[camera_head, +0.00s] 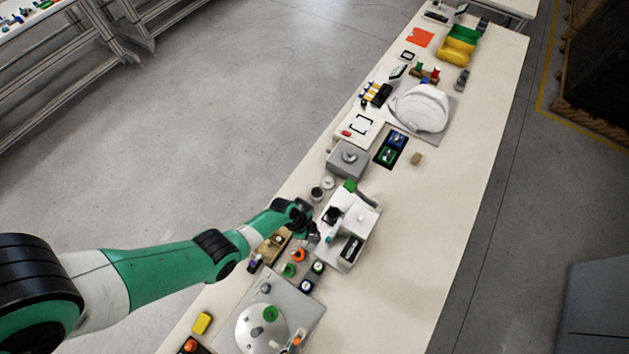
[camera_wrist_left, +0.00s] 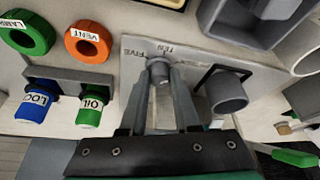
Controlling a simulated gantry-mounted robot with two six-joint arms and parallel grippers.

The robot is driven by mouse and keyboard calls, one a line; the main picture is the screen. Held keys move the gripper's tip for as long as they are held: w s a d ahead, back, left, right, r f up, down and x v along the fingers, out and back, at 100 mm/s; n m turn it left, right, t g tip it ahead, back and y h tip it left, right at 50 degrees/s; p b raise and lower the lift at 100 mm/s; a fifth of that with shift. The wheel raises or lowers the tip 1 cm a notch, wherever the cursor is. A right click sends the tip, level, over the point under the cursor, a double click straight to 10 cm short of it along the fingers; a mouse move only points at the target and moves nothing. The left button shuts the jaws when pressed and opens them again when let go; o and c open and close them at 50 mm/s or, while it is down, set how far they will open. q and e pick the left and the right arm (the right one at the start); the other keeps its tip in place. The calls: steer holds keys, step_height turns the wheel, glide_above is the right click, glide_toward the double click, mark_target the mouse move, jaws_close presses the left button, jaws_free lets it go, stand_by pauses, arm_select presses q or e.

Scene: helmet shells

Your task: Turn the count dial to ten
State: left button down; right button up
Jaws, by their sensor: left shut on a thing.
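The count dial (camera_wrist_left: 160,72) is a small grey knob on a light grey plate (camera_wrist_left: 205,55) in the left wrist view. The printed word TEN stands just above it, and FIVE stands to its upper left. My left gripper (camera_wrist_left: 162,88) is shut on the dial, with a finger on each side of it. I cannot tell exactly which mark the dial points to. In the head view my left gripper (camera_head: 310,234) is at the near left side of a pale machine (camera_head: 349,219); the dial is hidden there.
Beside the dial stands a grey cylinder (camera_wrist_left: 228,94). To its left are an orange VENT ring (camera_wrist_left: 88,42), a green ring (camera_wrist_left: 27,33), a blue bottle (camera_wrist_left: 35,108) and a green OIL bottle (camera_wrist_left: 92,108). A white helmet shell (camera_head: 420,107) lies farther along the table (camera_head: 440,200), whose right side is clear.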

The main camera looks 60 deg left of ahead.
arm_select(q)
steer(key=n+y, duration=0.1)
steer(key=n, duration=0.2)
steer(key=n+t+y+p, duration=0.1)
steer(key=n, duration=0.2)
steer(key=shift+s+d, duration=0.1)
steer(key=shift+d, duration=0.1)
steer(key=n+y, duration=0.1)
steer(key=n, duration=0.3)
steer(key=shift+d+n+t+y+p, duration=0.1)
steer(key=shift+n+t+y+p, duration=0.2)
steer(key=shift+y+p, duration=0.1)
steer(key=c, duration=0.6)
jaws_free()
steer(key=shift+c, duration=0.2)
